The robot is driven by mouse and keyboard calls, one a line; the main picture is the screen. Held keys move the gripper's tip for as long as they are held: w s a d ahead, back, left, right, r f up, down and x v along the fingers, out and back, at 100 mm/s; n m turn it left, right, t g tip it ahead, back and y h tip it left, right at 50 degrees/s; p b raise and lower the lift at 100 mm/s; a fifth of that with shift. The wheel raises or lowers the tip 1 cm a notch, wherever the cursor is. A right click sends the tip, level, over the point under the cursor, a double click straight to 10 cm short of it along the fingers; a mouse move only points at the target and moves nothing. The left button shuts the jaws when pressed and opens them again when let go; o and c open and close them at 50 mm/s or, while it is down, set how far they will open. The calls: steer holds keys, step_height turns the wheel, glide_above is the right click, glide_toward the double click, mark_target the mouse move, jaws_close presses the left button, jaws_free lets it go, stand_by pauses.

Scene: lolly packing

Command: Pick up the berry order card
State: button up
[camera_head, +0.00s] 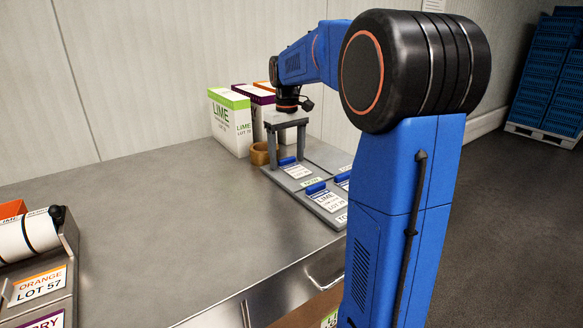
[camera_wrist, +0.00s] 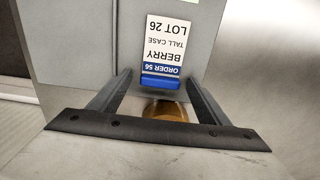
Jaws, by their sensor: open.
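The berry order card (camera_wrist: 170,42) is white with a blue band reading "ORDER 56", "BERRY", "TALL CASE" and "LOT 26", upside down in the wrist view. A blue tab (camera_wrist: 160,83) sits at its near end. My gripper (camera_wrist: 158,78) is open and empty, with one finger on each side of the tab. In the head view my gripper (camera_head: 286,163) points down over the far end of the grey board, around the tab of a white card (camera_head: 298,172). I cannot tell exactly how far above the board the fingertips are.
A lime card (camera_head: 328,200) lies nearer on the grey board, with other cards beside it. Lime (camera_head: 230,122) and other cartons stand behind. A roll holder (camera_head: 40,255) is at left. The middle counter (camera_head: 160,215) is clear.

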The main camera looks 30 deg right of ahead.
steer(key=c, duration=1.1)
steer(key=shift+c, duration=0.2)
